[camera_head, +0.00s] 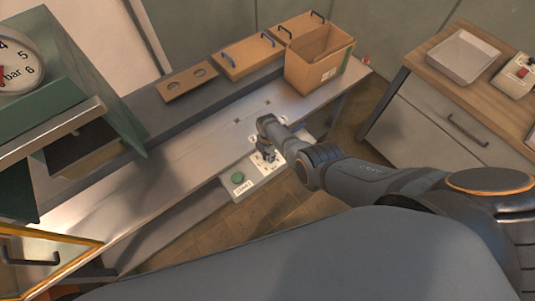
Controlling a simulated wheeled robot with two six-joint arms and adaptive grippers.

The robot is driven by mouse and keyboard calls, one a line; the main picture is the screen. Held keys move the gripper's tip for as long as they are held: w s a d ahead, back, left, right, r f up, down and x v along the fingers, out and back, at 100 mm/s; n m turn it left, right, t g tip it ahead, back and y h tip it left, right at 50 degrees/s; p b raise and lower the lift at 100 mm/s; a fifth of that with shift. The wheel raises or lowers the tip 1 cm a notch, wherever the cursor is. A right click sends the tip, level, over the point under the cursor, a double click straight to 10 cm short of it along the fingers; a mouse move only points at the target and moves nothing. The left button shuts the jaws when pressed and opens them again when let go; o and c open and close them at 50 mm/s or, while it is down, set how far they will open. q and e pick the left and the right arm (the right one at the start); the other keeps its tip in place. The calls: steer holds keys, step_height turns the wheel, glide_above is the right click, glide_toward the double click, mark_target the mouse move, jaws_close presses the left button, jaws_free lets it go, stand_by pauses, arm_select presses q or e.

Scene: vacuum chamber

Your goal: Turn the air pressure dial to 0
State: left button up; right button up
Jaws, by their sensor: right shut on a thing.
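A white control panel (258,172) is on the front edge of the grey bench, with a green button (238,177) at its left end. My right gripper (268,156) reaches in from the right and is down at the panel, right of the button. It is shut on what seems to be the panel's air pressure dial, which the fingers mostly hide, so its setting cannot be read. A round pressure gauge (14,62) marked "bar" is cut off at the upper left; 4, 5 and 6 show, but its reading cannot be told. My left gripper is not in view.
A green-framed chamber (105,75) stands at the left, with a yellow-edged glass panel (50,250) below it. A cardboard box (318,65) sits at the bench's far end. A drawer cabinet (425,115) with a tray (463,55) stands right.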

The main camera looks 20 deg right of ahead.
mark_target(268, 156)
steer(key=o, duration=1.1)
steer(key=shift+o, duration=0.2)
steer(key=shift+w+r, duration=0.1)
steer(key=shift+r, duration=0.7)
step_height(268, 156, up, 10)
steer(key=shift+r, duration=0.2)
